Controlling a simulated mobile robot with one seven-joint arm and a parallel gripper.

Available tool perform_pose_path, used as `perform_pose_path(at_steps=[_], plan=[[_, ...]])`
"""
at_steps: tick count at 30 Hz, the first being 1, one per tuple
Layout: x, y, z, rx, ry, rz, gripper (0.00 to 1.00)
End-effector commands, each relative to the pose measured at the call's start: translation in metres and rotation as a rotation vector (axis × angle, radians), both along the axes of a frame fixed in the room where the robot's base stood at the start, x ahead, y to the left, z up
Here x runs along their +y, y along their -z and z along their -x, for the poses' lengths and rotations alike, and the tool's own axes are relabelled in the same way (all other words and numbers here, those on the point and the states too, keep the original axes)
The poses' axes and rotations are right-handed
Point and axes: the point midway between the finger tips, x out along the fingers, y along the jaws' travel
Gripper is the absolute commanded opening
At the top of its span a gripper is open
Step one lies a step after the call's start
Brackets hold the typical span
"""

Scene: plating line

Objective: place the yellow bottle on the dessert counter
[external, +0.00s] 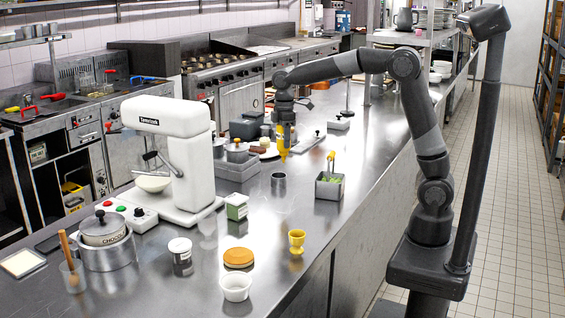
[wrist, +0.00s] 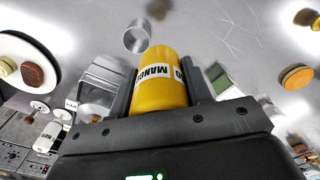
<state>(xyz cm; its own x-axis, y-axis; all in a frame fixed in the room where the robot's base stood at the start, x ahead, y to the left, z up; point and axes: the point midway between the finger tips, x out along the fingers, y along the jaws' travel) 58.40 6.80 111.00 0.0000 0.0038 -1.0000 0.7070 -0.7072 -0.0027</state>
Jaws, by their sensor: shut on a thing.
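The yellow bottle (external: 284,138) hangs upside down or tilted in my gripper (external: 285,122), above the steel counter (external: 330,227). In the wrist view the bottle (wrist: 160,84) has a white label reading "MANGO", and the fingers of my gripper (wrist: 160,92) close on it from both sides. A small metal cup (external: 278,185) stands on the counter below the bottle. It also shows in the wrist view (wrist: 137,36), apart from the bottle. I cannot tell which part of the counter is the dessert counter.
A white stand mixer (external: 185,150) stands to the left.

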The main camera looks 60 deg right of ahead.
Motion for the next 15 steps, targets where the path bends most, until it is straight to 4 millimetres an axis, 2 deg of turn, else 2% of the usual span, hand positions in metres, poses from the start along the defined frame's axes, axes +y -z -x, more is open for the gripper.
perform_pose_path(at_steps=[1, 6, 10, 15], plan=[[0.026, 0.0, 0.009, 0.0, -0.079, 0.0, 0.34], [0.093, 0.0, 0.039, -0.002, -0.321, 0.001, 0.34], [0.132, 0.0, 0.062, -0.003, -0.471, 0.001, 0.34], [0.16, 0.001, 0.082, -0.002, -0.591, 0.003, 0.34]])
